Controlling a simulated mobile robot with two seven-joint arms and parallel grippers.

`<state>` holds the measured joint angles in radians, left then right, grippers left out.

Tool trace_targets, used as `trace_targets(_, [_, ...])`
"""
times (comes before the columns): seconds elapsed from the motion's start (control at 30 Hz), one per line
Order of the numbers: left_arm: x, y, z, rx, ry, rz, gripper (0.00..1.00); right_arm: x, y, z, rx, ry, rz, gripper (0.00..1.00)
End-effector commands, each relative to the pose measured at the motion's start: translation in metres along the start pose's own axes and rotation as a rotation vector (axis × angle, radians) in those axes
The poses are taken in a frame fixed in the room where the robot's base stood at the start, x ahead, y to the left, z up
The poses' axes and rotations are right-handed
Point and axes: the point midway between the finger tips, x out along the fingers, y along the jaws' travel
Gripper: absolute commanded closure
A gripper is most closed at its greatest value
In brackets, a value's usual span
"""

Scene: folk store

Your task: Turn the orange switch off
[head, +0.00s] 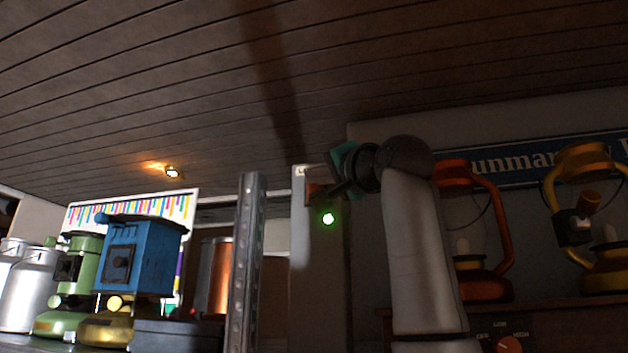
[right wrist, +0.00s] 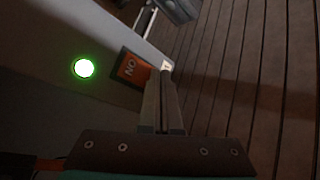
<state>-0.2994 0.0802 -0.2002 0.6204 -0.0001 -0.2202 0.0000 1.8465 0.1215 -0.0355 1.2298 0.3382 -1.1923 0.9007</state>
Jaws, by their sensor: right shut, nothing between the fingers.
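My left gripper is not in view.
A metal upright (head: 245,265) stands left of the post. Orange (head: 480,265) and yellow (head: 605,270) lanterns stand at right, behind my right arm.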

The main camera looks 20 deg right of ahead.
Motion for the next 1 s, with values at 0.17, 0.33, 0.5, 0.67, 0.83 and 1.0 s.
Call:
trace_targets(0.17, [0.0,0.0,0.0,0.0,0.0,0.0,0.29,0.001,0.001,-0.002,0.001,0.002,-0.001,1.0])
trace_targets(0.33, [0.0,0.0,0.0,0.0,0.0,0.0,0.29,0.001,0.001,-0.002,0.0,0.001,-0.001,1.0])
trace_targets(0.5, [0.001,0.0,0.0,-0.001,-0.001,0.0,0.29,0.001,0.001,-0.001,0.0,0.001,-0.001,1.0])
trace_targets(0.67, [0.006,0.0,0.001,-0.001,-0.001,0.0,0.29,-0.004,-0.003,0.004,0.0,0.0,-0.002,1.0])
trace_targets(0.83, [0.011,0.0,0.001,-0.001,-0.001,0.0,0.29,-0.009,-0.006,0.008,0.001,0.001,-0.001,1.0])
trace_targets(1.0, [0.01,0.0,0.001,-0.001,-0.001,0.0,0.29,-0.009,-0.007,0.007,0.001,0.001,0.0,1.0])
